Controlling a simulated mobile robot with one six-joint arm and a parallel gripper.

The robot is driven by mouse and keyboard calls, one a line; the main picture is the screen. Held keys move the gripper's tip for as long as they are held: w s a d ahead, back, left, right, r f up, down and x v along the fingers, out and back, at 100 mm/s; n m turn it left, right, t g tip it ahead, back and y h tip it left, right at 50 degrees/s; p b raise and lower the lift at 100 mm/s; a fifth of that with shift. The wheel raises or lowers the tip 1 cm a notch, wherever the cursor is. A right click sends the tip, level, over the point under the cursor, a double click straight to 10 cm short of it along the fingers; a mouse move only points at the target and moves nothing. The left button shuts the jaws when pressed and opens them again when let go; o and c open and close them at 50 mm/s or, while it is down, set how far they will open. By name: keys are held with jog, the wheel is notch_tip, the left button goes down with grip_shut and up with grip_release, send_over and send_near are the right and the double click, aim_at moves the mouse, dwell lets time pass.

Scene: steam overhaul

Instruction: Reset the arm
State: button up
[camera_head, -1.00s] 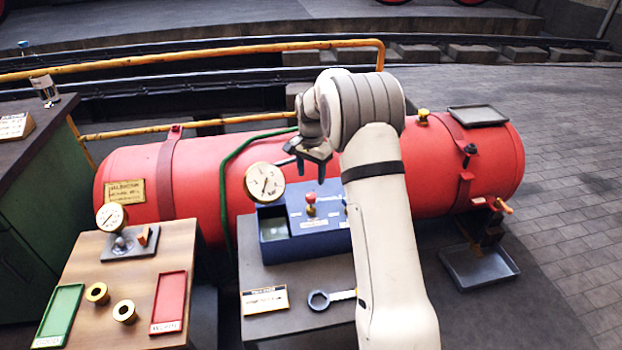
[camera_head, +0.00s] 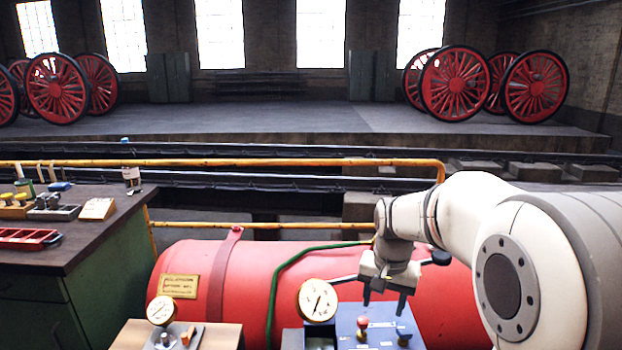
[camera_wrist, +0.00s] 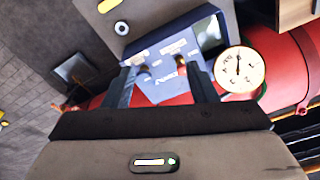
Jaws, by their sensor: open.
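My gripper (camera_head: 385,296) hangs from my bent arm at the right of the head view, fingers pointing down. It is open and empty, above a blue box (camera_head: 378,326) that carries a red knob (camera_head: 363,323). In the wrist view the two dark fingers of my gripper (camera_wrist: 160,82) stand apart, with the blue box (camera_wrist: 176,92) beyond and between them. A round white gauge (camera_head: 317,300) is left of the gripper; it also shows in the wrist view (camera_wrist: 240,69).
A red boiler (camera_head: 250,275) lies behind the box, with a green hose (camera_head: 300,252) over it. A yellow rail (camera_head: 250,163) runs behind. A green bench (camera_head: 75,260) with tools stands left. A small wooden table (camera_head: 215,336) with a gauge (camera_head: 161,310) is front left.

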jog(key=s+r+n+t+p, duration=0.1)
jog(key=s+n, duration=0.3)
jog(key=s, duration=1.6)
jog(key=shift+s+d+r, duration=0.15)
jog(key=shift+d+r, duration=0.05)
jog(key=shift+r, duration=0.1)
